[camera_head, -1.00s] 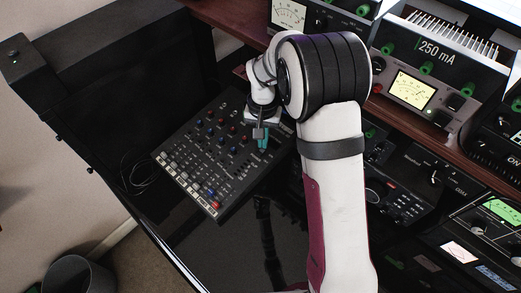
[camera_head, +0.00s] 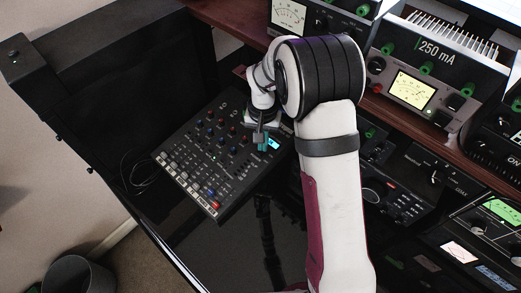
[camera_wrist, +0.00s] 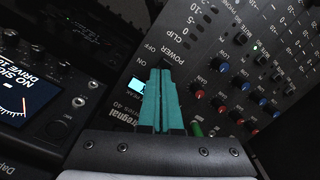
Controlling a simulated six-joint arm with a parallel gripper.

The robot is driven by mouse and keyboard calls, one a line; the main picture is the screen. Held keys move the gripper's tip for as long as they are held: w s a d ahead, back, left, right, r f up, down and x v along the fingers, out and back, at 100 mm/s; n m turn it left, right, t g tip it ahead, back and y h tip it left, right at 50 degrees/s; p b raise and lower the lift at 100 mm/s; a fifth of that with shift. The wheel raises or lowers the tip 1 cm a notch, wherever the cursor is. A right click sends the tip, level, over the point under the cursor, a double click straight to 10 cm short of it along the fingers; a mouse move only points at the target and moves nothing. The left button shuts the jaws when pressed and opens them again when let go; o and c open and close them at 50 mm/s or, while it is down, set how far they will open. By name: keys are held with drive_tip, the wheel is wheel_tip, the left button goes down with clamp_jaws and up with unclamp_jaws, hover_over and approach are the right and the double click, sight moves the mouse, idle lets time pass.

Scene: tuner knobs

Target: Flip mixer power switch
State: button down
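The mixer (camera_head: 205,165) is a dark slanted panel with rows of knobs and faders, left of my arm in the head view. In the wrist view its panel (camera_wrist: 215,60) shows the labels POWER, OFF, ON and CLIP. My gripper (camera_wrist: 164,70) has teal fingers pressed together, with their tips over the area beside the POWER and ON/OFF labels. In the head view the gripper (camera_head: 260,142) is at the mixer's upper right.
A dark audio unit with a screen (camera_wrist: 27,103) and knobs lies at left in the wrist view. Radio units (camera_head: 435,70) stand on the wooden shelf at right. Glossy black desk (camera_head: 235,245) is clear in front of the mixer.

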wheel_tip(320, 180, up, 7)
idle(0.6)
drive_tip(key=s+d+r+m+y, duration=0.1)
drive_tip(key=s+d+r, duration=0.1)
drive_tip(key=s+r, duration=0.4)
drive_tip(key=s+d+r+m, duration=0.1)
drive_tip(key=s+r, duration=0.2)
drive_tip(key=s, duration=2)
drive_tip(key=shift+s+d+f+m+y, duration=0.2)
drive_tip(key=shift+d+f+m+y, duration=0.1)
drive_tip(key=shift+f+y, duration=0.1)
